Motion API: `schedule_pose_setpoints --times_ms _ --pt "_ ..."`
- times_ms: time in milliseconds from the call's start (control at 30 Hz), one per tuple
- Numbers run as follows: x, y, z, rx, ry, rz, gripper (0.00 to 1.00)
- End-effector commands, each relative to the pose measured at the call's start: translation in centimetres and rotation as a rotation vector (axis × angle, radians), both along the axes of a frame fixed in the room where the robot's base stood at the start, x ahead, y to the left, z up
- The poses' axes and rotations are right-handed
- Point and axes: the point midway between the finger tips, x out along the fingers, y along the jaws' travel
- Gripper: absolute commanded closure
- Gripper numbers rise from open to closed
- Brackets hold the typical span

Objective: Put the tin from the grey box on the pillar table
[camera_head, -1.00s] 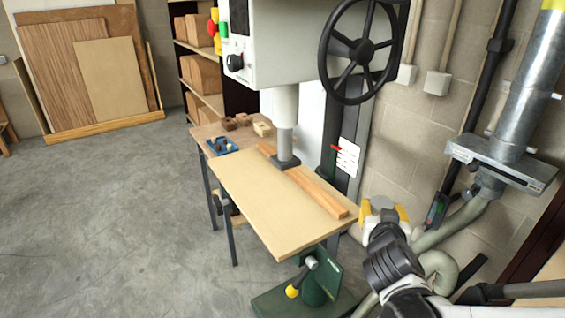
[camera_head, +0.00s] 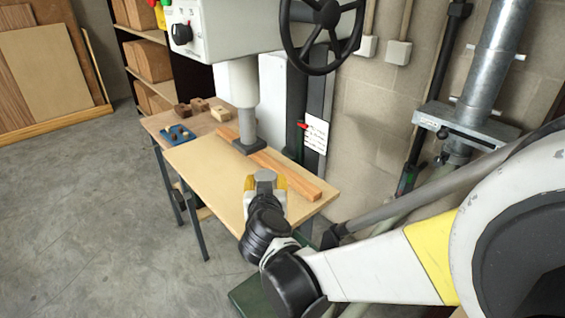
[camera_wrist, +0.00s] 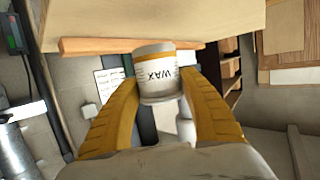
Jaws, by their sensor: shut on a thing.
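The pillar table is the pale wooden board (camera_head: 205,165) under the drill press, with a wooden fence strip (camera_head: 290,180) along its back. My gripper (camera_head: 266,183) is over the front right part of the board in the head view. In the wrist view, my gripper's yellow fingers (camera_wrist: 158,85) are shut on a white tin (camera_wrist: 157,84) marked WAX. The board's edge (camera_wrist: 100,25) lies beyond the tin. I cannot tell how high the tin is above the board. The grey box is not in view.
The press spindle (camera_head: 246,105) comes down to the board behind and left of my gripper. A handwheel (camera_head: 325,12) hangs above. A bench behind carries a blue tray (camera_head: 178,134) and wooden blocks (camera_head: 200,105). The board's front left is clear.

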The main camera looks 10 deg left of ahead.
Motion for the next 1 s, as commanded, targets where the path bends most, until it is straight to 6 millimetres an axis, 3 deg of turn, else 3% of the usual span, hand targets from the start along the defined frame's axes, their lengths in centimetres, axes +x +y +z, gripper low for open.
schedule_pose_setpoints --times_ms 167,400,767,800,833,1000 --pt "-0.1 0.6 -1.0 0.0 -0.001 0.0 0.89" --pt "-0.1 0.6 -4.4 0.0 -0.001 0.0 0.89" --pt "-0.1 0.5 -4.7 0.0 0.0 0.0 0.89" --pt "-0.1 0.5 -4.6 0.0 0.0 -0.001 0.38" --pt "-0.1 0.5 -4.6 0.0 0.0 -0.001 0.29" --pt "-0.1 0.5 -4.6 0.0 0.0 -0.001 0.29"
